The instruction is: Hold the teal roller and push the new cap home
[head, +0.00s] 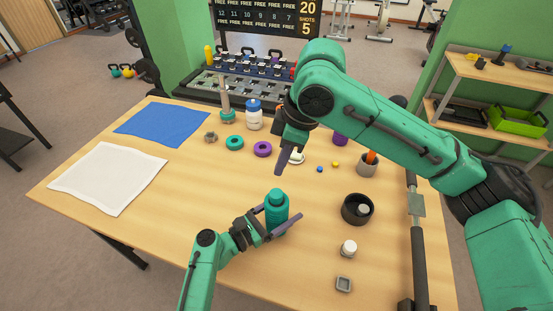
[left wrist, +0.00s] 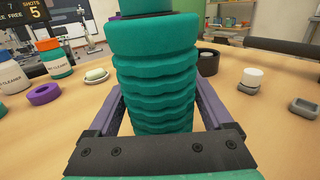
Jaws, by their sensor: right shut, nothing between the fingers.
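The teal roller (head: 276,210) stands upright near the middle front of the table. Its ribbed side fills the middle of the left wrist view (left wrist: 155,80), with a narrower teal part at its top. My left gripper (head: 279,212) has one finger on each side of the roller; whether both fingers press on it is not clear. My right gripper (head: 283,165) is shut and empty, beyond and above the roller. A white cap-like cylinder (head: 348,248) stands on a small grey square holder (left wrist: 249,89) to the right. I cannot tell whether this is the new cap.
An empty grey square holder (head: 344,284) is near the front. A black cup (head: 357,209) stands right of the roller. Teal (head: 234,143) and purple (head: 263,149) rings and cleaner bottles are at the back. A white cloth (head: 107,178) and blue cloth (head: 163,125) lie left.

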